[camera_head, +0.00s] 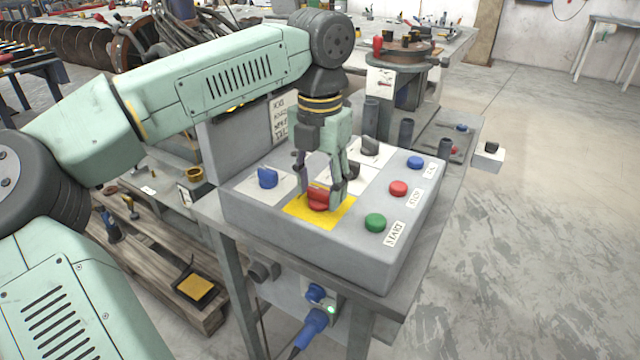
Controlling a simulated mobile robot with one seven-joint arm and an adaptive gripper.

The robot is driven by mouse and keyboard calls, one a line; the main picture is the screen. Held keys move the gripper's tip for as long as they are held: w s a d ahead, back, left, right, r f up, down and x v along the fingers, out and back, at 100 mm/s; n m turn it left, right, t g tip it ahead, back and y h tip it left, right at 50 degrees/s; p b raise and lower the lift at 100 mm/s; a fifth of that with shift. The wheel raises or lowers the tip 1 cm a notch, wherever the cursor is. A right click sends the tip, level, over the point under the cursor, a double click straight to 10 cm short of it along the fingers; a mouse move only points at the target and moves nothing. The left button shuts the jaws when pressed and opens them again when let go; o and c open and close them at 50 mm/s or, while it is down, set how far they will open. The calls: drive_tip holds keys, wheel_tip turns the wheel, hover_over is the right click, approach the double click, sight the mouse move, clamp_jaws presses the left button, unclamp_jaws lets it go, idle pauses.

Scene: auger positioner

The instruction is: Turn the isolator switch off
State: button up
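The isolator switch appears to be the red rotary knob (317,197) on a yellow plate (300,207), on the sloping top of the grey control box (345,245). My gripper (321,188) points down over this knob, with one finger on its left and rear side and the other close against its right side. The fingers are spread apart higher up. Whether both fingertips press on the knob cannot be seen. The right finger hides part of the knob, so its exact angle is hard to read.
A blue knob (268,178) sits left of the yellow plate, and dark knobs (370,146) sit behind my gripper. Blue (415,162), red (398,188) and green (375,222) buttons line the box's right side. A blue plug (312,322) hangs below. Open floor lies right.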

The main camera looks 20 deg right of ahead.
sight(321, 189)
drive_tip(key=shift+o, duration=1.1)
wheel_tip(321, 189, up, 12)
